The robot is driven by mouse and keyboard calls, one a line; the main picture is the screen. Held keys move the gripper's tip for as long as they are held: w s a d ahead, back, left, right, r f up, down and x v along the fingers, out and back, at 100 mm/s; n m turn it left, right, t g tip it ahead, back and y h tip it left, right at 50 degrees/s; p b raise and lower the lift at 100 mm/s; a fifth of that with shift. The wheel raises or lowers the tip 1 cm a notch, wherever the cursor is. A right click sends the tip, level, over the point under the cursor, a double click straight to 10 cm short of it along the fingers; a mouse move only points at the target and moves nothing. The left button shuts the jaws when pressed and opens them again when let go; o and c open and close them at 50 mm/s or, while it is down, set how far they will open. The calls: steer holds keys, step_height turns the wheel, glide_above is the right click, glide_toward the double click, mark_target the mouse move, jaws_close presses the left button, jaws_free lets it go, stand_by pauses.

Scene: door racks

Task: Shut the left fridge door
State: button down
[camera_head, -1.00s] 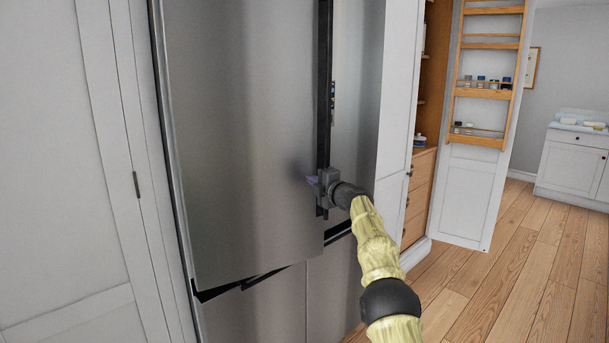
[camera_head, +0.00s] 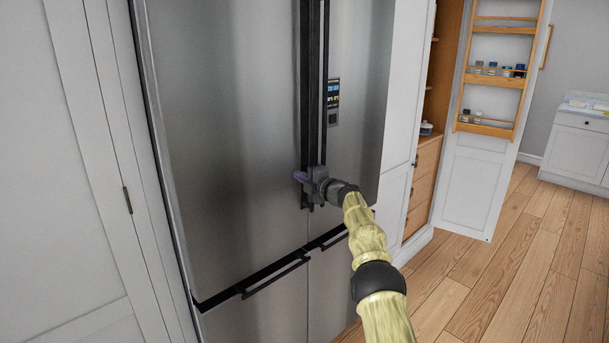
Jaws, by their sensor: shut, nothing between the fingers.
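The left fridge door (camera_head: 225,140) is a tall stainless-steel panel. It looks flush or nearly flush with the right fridge door (camera_head: 359,100), and a dark vertical handle strip (camera_head: 311,90) runs where the two meet. My gripper (camera_head: 301,178) is at the lower end of that strip, against or very close to the left door's free edge. Its fingers look shut and empty. The gripper body hides part of the seam, so I cannot tell if a thin gap is left there.
Lower fridge drawers with a dark bar handle (camera_head: 275,277) sit below the doors. To the right, an open pantry door with wooden racks (camera_head: 492,75) holds small jars. A white cabinet (camera_head: 579,150) stands at far right. The wooden floor (camera_head: 475,270) between is clear.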

steer(key=shift+a+r, duration=0.25)
steer(key=shift+r, duration=0.5)
steer(key=shift+a+r, duration=0.1)
steer(key=shift+r, duration=0.1)
steer(key=shift+f, duration=0.15)
steer(key=s+d+b, duration=0.2)
steer(key=d+b, duration=0.1)
steer(key=d, duration=0.3)
steer(key=s+d+f+b, duration=0.1)
steer(key=d+b, duration=0.2)
steer(key=d, duration=0.4)
steer(key=shift+s+d+f, duration=0.2)
steer(key=shift+s+f, duration=0.1)
steer(key=shift+s, duration=0.05)
